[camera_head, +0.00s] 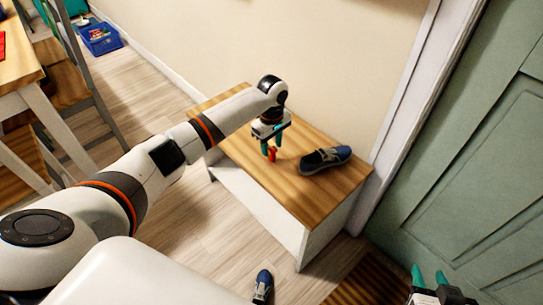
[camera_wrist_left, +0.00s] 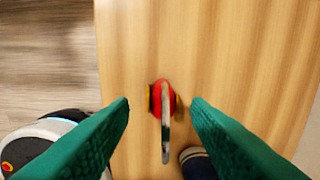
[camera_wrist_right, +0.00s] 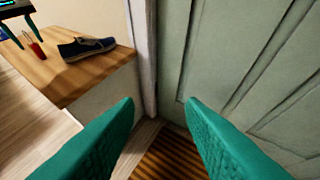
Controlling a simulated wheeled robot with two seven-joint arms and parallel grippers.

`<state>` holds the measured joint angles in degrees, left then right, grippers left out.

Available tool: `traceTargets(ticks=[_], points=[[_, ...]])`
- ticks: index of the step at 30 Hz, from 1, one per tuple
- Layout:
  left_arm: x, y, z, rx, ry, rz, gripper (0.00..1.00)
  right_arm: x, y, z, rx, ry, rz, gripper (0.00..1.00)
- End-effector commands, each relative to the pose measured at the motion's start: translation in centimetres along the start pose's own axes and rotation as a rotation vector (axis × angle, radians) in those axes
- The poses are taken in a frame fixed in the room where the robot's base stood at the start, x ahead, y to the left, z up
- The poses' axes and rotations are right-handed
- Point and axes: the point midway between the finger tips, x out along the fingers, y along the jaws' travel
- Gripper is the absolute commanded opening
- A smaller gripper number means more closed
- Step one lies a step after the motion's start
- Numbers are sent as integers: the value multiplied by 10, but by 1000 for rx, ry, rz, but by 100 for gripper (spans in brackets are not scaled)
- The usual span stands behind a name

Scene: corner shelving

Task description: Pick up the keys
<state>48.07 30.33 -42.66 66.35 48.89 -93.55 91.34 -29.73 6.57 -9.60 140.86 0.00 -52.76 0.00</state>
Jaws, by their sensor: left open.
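The keys (camera_wrist_left: 162,105) lie on the wooden bench top (camera_head: 312,202), with a red round part and a silvery strip showing in the left wrist view. In the head view the red part of the keys (camera_head: 272,155) shows just by my left fingertips. My left gripper (camera_head: 270,150) is open above the bench, pointing down. In the left wrist view its fingers (camera_wrist_left: 160,108) stand on either side of the keys, apart from them. My right gripper (camera_head: 430,277) is open and empty, low near the green door; its fingers (camera_wrist_right: 160,105) show wide apart in the right wrist view.
A dark blue shoe (camera_head: 325,159) lies on the bench right of the keys. Another shoe (camera_head: 262,286) is on the floor. A striped brown mat (camera_head: 365,284) lies before the green door (camera_head: 470,170). A wall (camera_head: 270,40) stands behind the bench.

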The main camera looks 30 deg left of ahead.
Motion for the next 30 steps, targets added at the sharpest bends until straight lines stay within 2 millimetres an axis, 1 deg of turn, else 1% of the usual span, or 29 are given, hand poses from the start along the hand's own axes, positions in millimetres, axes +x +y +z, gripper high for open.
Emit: traceTargets(ticks=[1,3,6,9,13,20,21,23,28,29,30], points=[[7,-1,-1,0,0,-1,44,4,2,7,0,-56,4,36],[12,-3,-1,0,1,-2,44,5,4,21,-1,-141,9,36],[22,-2,-1,0,0,0,44,5,7,40,-1,-250,16,36],[28,-2,-1,0,0,-2,44,3,8,54,0,-331,20,36],[32,-2,-1,0,0,-2,44,1,10,63,0,-385,23,36],[32,-2,-1,0,0,-1,44,0,10,65,0,-394,24,36],[32,-2,-1,0,0,-1,40,0,10,65,0,-394,24,36],[32,-2,-1,0,0,-1,31,0,10,65,0,-393,23,36],[32,-2,-1,0,0,-1,3,0,10,64,0,-393,23,36],[32,-2,-1,0,0,-1,0,0,10,64,1,-392,23,36],[32,-2,-1,0,0,-1,0,0,10,64,1,-392,23,36]])
